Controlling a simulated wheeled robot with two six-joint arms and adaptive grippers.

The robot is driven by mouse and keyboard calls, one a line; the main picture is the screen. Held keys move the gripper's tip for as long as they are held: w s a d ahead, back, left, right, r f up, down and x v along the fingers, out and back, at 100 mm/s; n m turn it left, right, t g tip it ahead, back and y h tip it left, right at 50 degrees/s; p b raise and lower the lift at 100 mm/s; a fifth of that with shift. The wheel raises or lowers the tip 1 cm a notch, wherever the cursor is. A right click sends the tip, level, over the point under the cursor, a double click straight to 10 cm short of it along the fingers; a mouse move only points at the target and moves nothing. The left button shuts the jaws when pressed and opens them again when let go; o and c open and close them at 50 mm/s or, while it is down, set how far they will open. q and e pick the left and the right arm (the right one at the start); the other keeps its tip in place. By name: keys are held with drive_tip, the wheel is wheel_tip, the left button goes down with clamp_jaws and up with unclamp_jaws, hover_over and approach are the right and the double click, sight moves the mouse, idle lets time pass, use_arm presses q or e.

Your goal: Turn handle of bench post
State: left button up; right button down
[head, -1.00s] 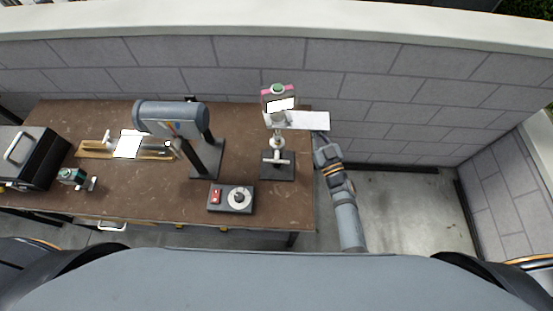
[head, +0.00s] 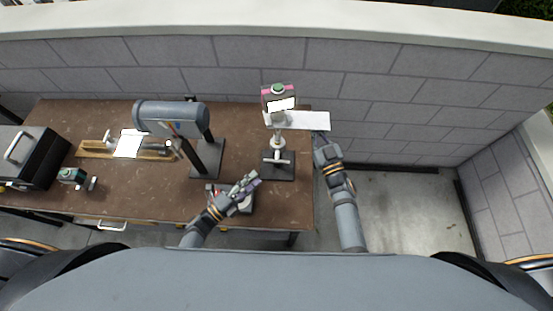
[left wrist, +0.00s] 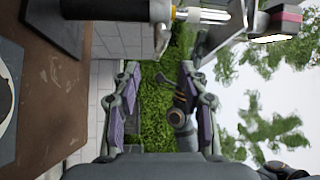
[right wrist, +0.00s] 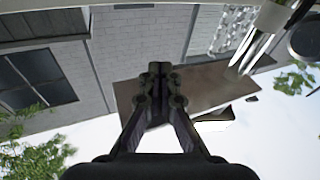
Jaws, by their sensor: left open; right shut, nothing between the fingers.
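The bench post (head: 277,142) stands upright on a black base at the right end of the brown bench. Its white T-shaped handle (head: 279,160) sits low on the post, just above the base. My left gripper (head: 252,183) is open and empty, left of and nearer me than the handle, apart from it. In the left wrist view the open fingers (left wrist: 160,85) have nothing between them, and part of the post (left wrist: 200,15) crosses the top. My right gripper (head: 320,137) is beside the post's right side, near the flat plate. Its fingers (right wrist: 160,72) are shut and empty.
A control box (head: 246,205) lies partly hidden under my left gripper. A grey cylinder on a stand (head: 172,112) rises left of the post. A white plate (head: 308,120) juts right from the post. The floor right of the bench (head: 410,210) is clear.

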sight(277, 159)
use_arm(q)
drive_tip(key=x, duration=1.1)
drive_tip(key=shift+w+d, duration=0.1)
clamp_jaws()
